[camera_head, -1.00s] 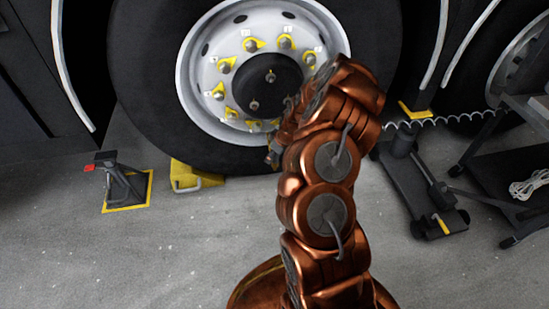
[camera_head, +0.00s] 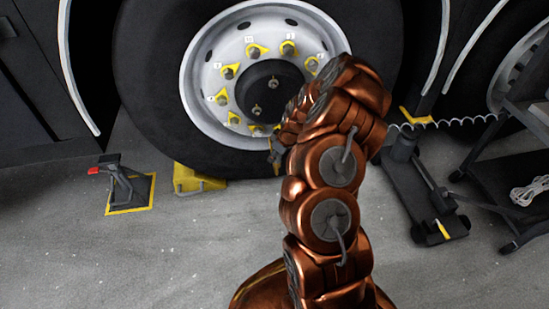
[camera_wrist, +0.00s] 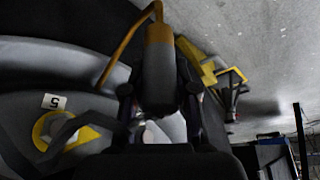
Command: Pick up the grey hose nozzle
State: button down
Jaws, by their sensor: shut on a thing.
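A grey, rounded object with an orange-yellow end and a bent orange-yellow bar, which looks like the grey hose nozzle (camera_wrist: 158,78), is in the middle of the wrist view. My gripper (camera_wrist: 160,105) is shut on it, with a dark finger on each side. In the head view my gripper (camera_head: 277,152) is in front of the lower part of the large wheel, mostly hidden behind my copper arm. I cannot make out the nozzle clearly there.
The large wheel (camera_head: 150,90) has yellow nut markers on its rim. A yellow chock (camera_head: 188,181) and a jack stand (camera_head: 128,188) stand to the left. A floor jack (camera_head: 415,190) and a dark cart (camera_head: 510,190) are at right. The left foreground floor is clear.

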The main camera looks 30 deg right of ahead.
jog(key=s+d+r+p, duration=0.1)
jog(key=s+d+p, duration=0.15)
jog(key=s, duration=0.45)
jog(key=s+d+r+p, duration=0.2)
jog(key=s+d, duration=0.2)
jog(key=s, duration=0.4)
jog(key=shift+w+a+r+p, duration=0.15)
jog(key=shift+r+p, duration=0.1)
jog(key=shift+r, duration=0.8)
jog(key=shift+s+a+r+p, duration=0.1)
jog(key=shift+r+p, duration=0.1)
jog(key=shift+r, duration=0.8)
